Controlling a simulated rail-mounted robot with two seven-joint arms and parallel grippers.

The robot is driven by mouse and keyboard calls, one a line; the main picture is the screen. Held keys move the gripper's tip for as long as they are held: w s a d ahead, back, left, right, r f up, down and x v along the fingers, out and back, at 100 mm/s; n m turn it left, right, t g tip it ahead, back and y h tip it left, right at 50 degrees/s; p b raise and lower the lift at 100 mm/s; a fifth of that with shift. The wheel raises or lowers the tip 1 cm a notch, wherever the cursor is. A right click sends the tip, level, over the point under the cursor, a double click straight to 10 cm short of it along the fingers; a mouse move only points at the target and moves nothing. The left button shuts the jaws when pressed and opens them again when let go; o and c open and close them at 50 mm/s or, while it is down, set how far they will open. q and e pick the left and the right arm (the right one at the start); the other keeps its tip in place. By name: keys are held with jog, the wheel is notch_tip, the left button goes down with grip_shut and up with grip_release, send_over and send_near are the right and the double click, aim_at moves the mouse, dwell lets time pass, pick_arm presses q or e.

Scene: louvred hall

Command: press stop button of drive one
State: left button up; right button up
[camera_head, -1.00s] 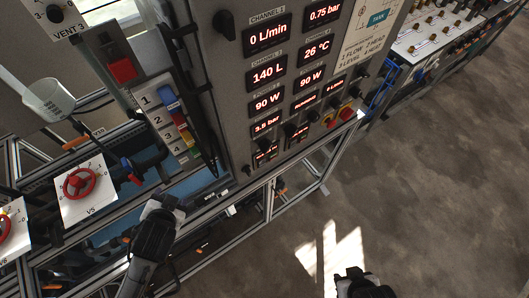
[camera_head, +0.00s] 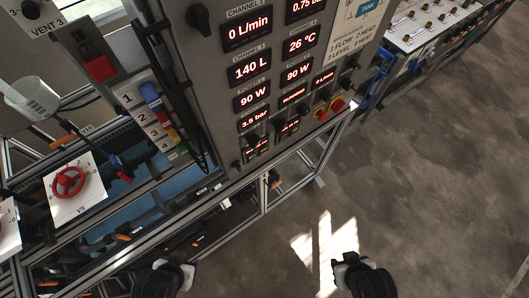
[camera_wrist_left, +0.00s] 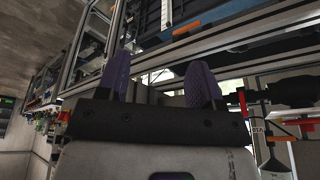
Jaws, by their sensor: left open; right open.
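The control panel (camera_head: 215,90) carries lit red displays and a row of dark knobs along its lower part. Red-and-yellow switches (camera_head: 337,104) sit at its lower right corner. No legible label marks a drive one stop button, and I cannot tell which control it is. My left gripper (camera_head: 188,268) is below the panel at the bottom of the head view, apart from it. In the left wrist view its two purple fingers (camera_wrist_left: 160,82) are spread with nothing between them. My right gripper (camera_head: 347,262) is low, over the floor, open and apart from the panel.
A grey box with a red square (camera_head: 99,68) and a numbered colour strip (camera_head: 155,115) stand left of the panel. A red handwheel (camera_head: 68,182) marked V5 is at the left. Metal frame rails run under the panel. The floor at right is clear.

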pick_arm(q)
grip_shut()
dwell(0.3)
dwell(1.2)
